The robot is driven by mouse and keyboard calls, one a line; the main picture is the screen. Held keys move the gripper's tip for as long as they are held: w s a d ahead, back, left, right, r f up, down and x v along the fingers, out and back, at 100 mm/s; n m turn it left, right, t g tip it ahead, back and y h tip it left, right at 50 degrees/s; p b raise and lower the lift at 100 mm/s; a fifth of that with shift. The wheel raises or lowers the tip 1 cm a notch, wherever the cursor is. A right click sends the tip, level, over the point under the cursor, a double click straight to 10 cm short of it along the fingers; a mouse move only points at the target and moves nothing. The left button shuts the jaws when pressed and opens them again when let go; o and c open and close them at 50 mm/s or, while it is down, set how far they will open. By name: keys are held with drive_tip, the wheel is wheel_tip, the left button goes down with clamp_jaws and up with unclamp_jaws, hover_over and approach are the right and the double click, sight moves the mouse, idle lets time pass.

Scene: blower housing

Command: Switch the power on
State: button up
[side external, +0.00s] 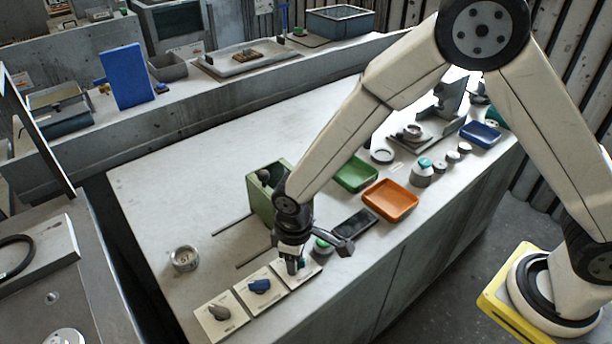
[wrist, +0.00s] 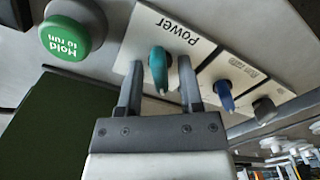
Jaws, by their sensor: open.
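In the wrist view the teal power knob (wrist: 158,70) stands on a white plate (wrist: 150,25) marked "Power", which reads upside down. Its grip bar runs nearly up and down in the picture, roughly along the fingers. My gripper (wrist: 161,64) is open, with one finger on each side of the knob and a visible gap on both sides. In the side external view my gripper (side external: 291,266) points down over the power plate (side external: 307,274) and hides most of the knob.
A blue knob (side external: 260,286) and a grey knob (side external: 219,312) sit on neighbouring plates. A green "Hold to run" button (wrist: 72,30) is close on the other side. A green housing (side external: 262,200), a dark tray (side external: 354,223) and an orange tray (side external: 390,201) stand nearby.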

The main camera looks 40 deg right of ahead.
clamp_jaws()
